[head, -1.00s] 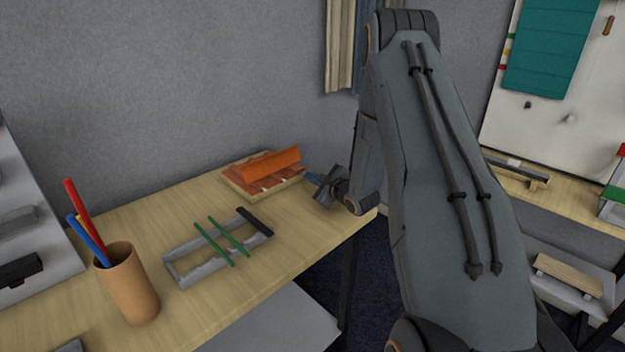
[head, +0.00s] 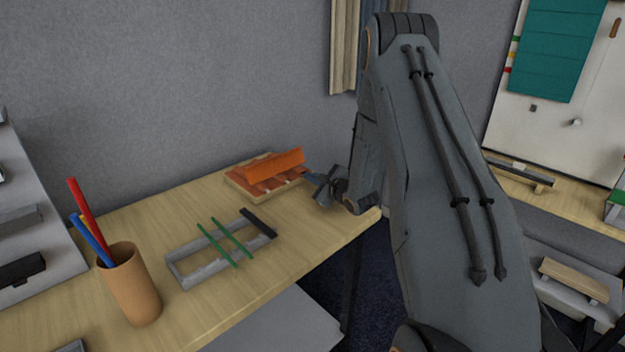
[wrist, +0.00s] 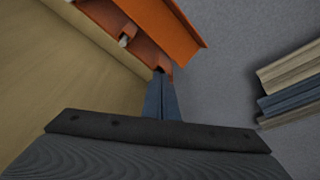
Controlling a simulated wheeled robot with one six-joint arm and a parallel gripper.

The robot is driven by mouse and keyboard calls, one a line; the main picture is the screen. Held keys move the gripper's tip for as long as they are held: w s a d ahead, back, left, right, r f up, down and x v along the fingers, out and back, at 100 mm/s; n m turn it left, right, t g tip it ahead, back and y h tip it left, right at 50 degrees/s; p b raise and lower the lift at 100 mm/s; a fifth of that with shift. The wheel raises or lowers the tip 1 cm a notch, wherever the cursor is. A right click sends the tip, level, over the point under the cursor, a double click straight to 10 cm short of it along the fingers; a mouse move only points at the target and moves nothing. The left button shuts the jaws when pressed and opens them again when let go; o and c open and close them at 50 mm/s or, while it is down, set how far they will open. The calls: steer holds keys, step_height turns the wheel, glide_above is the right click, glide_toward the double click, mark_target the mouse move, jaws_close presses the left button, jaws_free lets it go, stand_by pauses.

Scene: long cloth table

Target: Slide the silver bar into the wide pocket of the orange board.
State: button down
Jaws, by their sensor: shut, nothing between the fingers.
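The orange board (head: 285,160) sits on the far end of the table, with a raised orange flap and slots along its near side. It also shows at the top of the wrist view (wrist: 165,25). Small pale, silvery pieces (wrist: 125,41) stick out at the board's slots; I cannot tell whether one is the silver bar. My gripper (head: 308,171) is at the right end of the board. In the wrist view its fingertips (wrist: 160,72) are together and empty, at the board's corner; I cannot tell whether they touch it. The pocket's inside is hidden.
A grey frame (head: 185,277) with two green rods and a black bar lies nearer on the table (head: 200,325). A brown cup (head: 130,285) with coloured sticks stands left of it. A grey rack (head: 40,240) is at the far left. The table's right edge is close to my gripper.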

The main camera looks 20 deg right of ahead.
steer(key=shift+s, duration=0.1)
